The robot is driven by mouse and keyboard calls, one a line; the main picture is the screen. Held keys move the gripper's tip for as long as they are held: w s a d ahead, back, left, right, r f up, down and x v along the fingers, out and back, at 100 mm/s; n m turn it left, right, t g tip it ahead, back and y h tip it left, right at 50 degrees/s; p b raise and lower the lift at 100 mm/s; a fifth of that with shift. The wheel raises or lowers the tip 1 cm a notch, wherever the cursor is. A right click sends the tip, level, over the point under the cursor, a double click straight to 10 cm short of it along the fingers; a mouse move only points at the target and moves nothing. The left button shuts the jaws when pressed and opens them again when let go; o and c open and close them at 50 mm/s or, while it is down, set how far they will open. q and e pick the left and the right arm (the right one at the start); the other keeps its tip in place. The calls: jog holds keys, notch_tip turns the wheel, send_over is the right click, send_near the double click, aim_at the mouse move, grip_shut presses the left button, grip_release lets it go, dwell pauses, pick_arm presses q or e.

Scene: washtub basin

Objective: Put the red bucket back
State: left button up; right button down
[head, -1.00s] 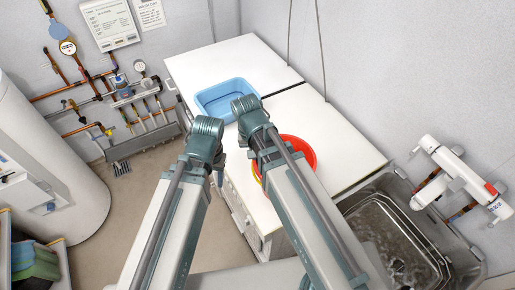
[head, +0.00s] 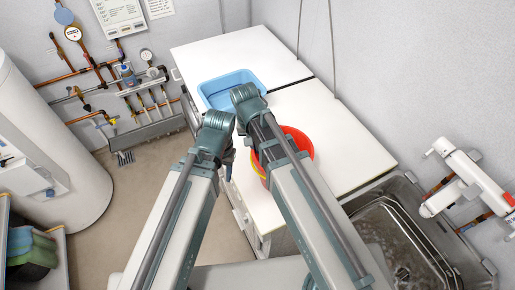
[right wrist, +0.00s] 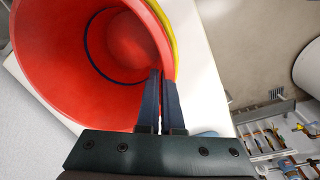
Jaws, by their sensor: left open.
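The red bucket (head: 300,143) shows in the head view over the white counter, partly hidden behind my right arm. A yellow band shows at its lower left edge. In the right wrist view, I look into the open red bucket (right wrist: 55,50), which has a dark blue ring inside and a yellow strip along its edge. My right gripper (right wrist: 160,100) has its dark fingers close together on the bucket's wall at the rim. In the head view that gripper is hidden. My left gripper (head: 229,157) is a small dark shape below its arm, mostly hidden, away from the bucket.
A blue basin (head: 210,98) sits on the white counter (head: 345,140) behind the bucket. A metal sink (head: 395,240) with a wall tap (head: 465,180) is at the right. Pipes (head: 130,80) and a white tank (head: 50,140) stand left. Floor between is clear.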

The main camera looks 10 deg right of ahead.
jog(key=shift+f, duration=0.2)
jog(key=c, duration=1.1)
grip_release()
jog(key=shift+r, duration=0.1)
jog(key=shift+r, duration=0.15)
jog(key=r+p, duration=0.4)
jog(key=a+r+p, duration=0.1)
jog(key=r+p, duration=0.7)
jog(key=shift+w+a, duration=0.1)
jog(key=shift+a, duration=0.15)
